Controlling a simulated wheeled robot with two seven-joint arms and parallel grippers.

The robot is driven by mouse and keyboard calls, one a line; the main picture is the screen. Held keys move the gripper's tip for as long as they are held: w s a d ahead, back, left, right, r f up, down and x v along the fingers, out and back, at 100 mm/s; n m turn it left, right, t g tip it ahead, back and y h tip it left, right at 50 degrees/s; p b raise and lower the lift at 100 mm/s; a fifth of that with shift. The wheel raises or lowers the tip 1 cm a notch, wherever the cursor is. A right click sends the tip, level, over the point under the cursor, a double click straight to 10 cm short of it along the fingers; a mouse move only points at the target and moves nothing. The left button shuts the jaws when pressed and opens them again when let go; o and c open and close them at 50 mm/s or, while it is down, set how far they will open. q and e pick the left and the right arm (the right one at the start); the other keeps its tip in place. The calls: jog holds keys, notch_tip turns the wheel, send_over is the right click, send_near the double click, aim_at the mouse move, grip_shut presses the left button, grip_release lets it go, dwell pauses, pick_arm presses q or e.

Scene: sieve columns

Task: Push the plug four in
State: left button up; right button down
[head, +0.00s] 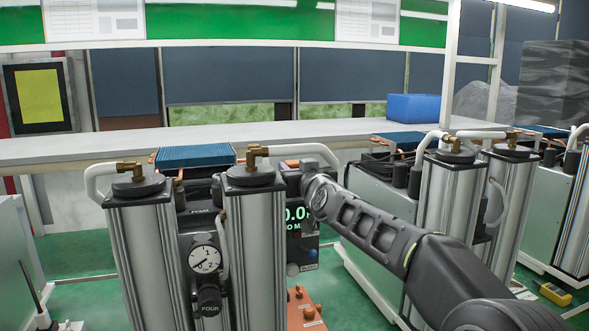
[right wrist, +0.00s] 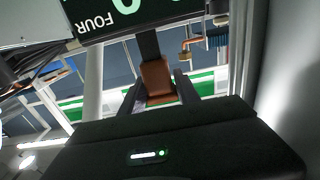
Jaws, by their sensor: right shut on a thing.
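My right gripper (head: 308,180) reaches in from the right in the head view, at the dark display unit (head: 296,222) beside the right-hand near column. In the right wrist view the right gripper (right wrist: 158,88) is shut on an orange-brown plug (right wrist: 156,76), between its two dark fingers. A dark strip shows just beyond the plug. The black display face (right wrist: 130,10) with green digits and the word FOUR appears upside down close by. Whether the plug touches a socket cannot be told. My left gripper is in neither view.
Two silver columns (head: 148,255) with a gauge (head: 205,259) between them stand close at the left. A second column pair (head: 450,200) stands right, behind my arm. A white bench (head: 100,148) with a blue bin (head: 413,107) runs behind. Orange parts (head: 303,310) show low down.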

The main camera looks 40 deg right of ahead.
notch_tip(320, 180, down, 4)
jog(key=b, duration=0.3)
jog(key=shift+r, duration=0.15)
jog(key=c, duration=1)
grip_release()
jog(key=shift+c, duration=0.2)
jog(key=shift+r, duration=0.1)
jog(key=shift+s+a+b, duration=0.15)
jog(key=shift+s+b, duration=0.35)
jog(key=shift+s, duration=0.05)
jog(key=b+v, duration=0.2)
jog(key=v, duration=0.4)
jog(key=shift+s+a+b, duration=0.2)
jog(key=shift+s+b, duration=0.1)
jog(key=shift+b, duration=0.1)
